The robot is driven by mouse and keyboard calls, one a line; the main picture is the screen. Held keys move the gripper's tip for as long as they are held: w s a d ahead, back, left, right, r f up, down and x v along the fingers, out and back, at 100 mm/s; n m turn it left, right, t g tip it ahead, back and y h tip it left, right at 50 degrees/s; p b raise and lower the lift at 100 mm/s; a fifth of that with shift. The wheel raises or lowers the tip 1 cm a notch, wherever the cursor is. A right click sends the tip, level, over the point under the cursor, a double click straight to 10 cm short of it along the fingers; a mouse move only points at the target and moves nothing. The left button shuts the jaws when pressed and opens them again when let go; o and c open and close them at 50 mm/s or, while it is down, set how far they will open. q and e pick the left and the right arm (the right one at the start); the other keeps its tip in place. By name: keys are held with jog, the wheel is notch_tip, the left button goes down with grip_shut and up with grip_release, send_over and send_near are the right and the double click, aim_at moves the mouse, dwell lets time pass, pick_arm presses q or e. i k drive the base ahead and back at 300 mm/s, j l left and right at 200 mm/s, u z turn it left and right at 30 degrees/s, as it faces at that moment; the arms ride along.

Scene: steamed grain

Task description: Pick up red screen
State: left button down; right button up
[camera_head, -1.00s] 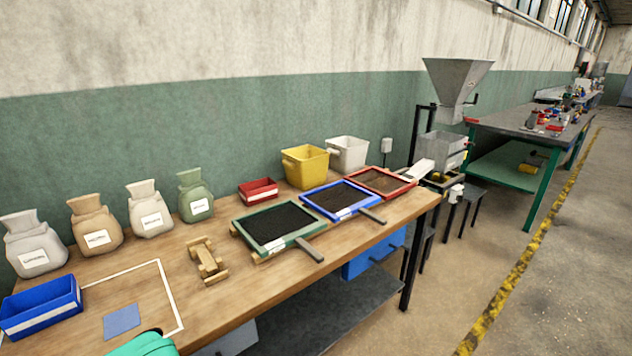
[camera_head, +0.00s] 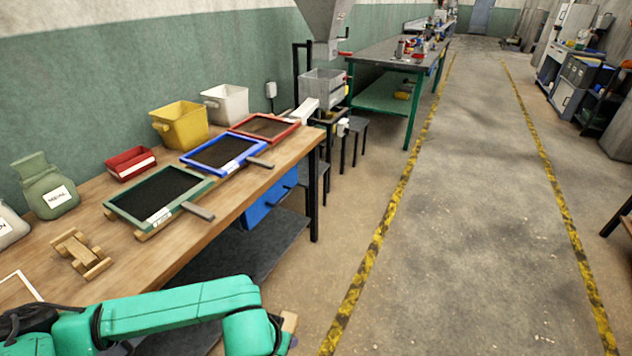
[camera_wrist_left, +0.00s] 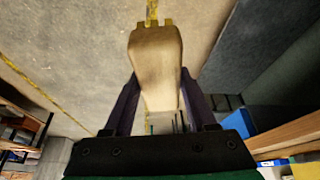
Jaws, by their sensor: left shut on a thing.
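The red screen (camera_head: 265,127), a red-framed tray with a brown mesh, lies flat at the far right end of the wooden table in the head view. The blue screen (camera_head: 222,153) lies to its left, and the green screen (camera_head: 158,194) beyond that. My left arm reaches in from the lower left, away from the screens and low in front of the table. In the left wrist view, my left gripper (camera_wrist_left: 157,88) is shut on a wooden piece (camera_wrist_left: 155,50) with a notched end. That piece partly shows in the head view (camera_head: 289,322). My right gripper is not in view.
On the table (camera_head: 190,238) stand a yellow bin (camera_head: 180,126), a white bin (camera_head: 226,104), a small red box (camera_head: 130,163), a wooden stand (camera_head: 80,254) and sacks. A grey hopper machine (camera_head: 323,88) stands past the right end. The floor to the right is open.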

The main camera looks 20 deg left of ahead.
aim_at(263, 128)
jog(key=i+z, duration=0.15)
jog(key=i, duration=2.35)
